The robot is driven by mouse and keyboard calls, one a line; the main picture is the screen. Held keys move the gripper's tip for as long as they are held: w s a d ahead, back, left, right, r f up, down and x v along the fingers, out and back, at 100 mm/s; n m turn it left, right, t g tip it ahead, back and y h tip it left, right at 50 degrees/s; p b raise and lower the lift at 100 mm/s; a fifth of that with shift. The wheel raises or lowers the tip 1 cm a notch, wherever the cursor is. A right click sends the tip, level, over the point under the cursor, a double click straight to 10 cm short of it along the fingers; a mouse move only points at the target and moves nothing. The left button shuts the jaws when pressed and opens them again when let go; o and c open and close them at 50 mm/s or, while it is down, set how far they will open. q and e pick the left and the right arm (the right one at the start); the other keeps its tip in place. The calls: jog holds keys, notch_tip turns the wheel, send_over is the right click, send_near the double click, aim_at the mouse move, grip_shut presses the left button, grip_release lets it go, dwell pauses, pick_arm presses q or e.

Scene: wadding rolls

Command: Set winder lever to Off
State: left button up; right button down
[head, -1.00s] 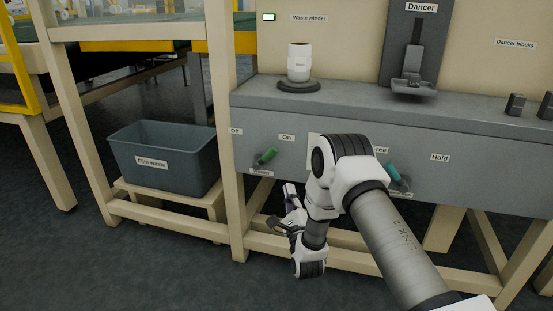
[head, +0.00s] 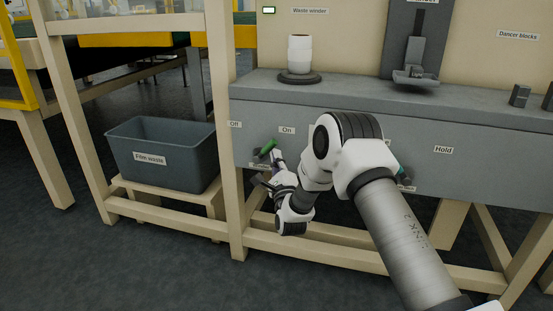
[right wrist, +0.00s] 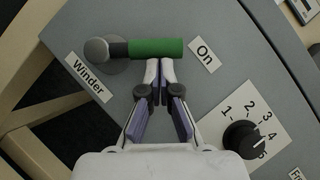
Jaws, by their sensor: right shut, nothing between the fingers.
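The winder lever (head: 268,148) has a green grip and a grey pivot on the grey cabinet front. Its grip points up and right, towards the On label (head: 287,130); the Off label (head: 235,124) is to its left. In the right wrist view the green grip (right wrist: 158,47) lies across the top, its end near the On label (right wrist: 205,55). My right gripper (head: 275,160) is shut and empty, just below the lever. In the right wrist view its fingertips (right wrist: 160,66) meet the grip's lower edge; I cannot tell whether they touch. My left gripper is out of view.
A dial knob (right wrist: 243,138) with a numbered plate sits beside the lever. My right arm mostly hides a second, teal lever (head: 403,172). A white roll (head: 299,52) stands on the cabinet top. A film waste bin (head: 165,157) stands left, beyond a beige post (head: 228,200).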

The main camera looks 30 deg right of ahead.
aim_at(269, 145)
jog(key=shift+r, duration=0.1)
jog(key=shift+r+n+y+p, duration=0.15)
jog(key=shift+n+y+p, duration=0.15)
jog(key=shift+n+p, duration=0.15)
jog(key=shift+a+r, duration=0.1)
jog(key=r+n+p, duration=0.1)
jog(key=p, duration=0.1)
jog(key=w+a+r+n+g+y+p, duration=0.1)
jog(key=n+p, duration=0.1)
jog(key=p, duration=0.1)
jog(key=r+n+g+y+p, duration=0.1)
jog(key=n+p, duration=0.1)
jog(key=shift+w+a+p, duration=0.15)
jog(key=shift+w+p, duration=0.15)
jog(key=shift+w+a+r+n+g+y+p, duration=0.1)
jog(key=shift+w+a+n+g+y+p, duration=0.05)
jog(key=shift+w+a+n+g+p, duration=0.85)
jog(key=shift+w+a+r+n+g+y+p, duration=0.15)
jog(key=shift+w+a+n+g+p, duration=0.4)
jog(key=shift+n+p, duration=0.75)
jog(key=shift+w+a+r+n+g+y+p, duration=0.1)
jog(key=shift+w+a+n+g+y+p, duration=0.1)
jog(key=shift+w+a+n+g+p, duration=0.7)
jog(key=shift+w+d+t+p, duration=0.1)
jog(key=shift+d+t+p, duration=0.2)
jog(key=shift+p, duration=0.1)
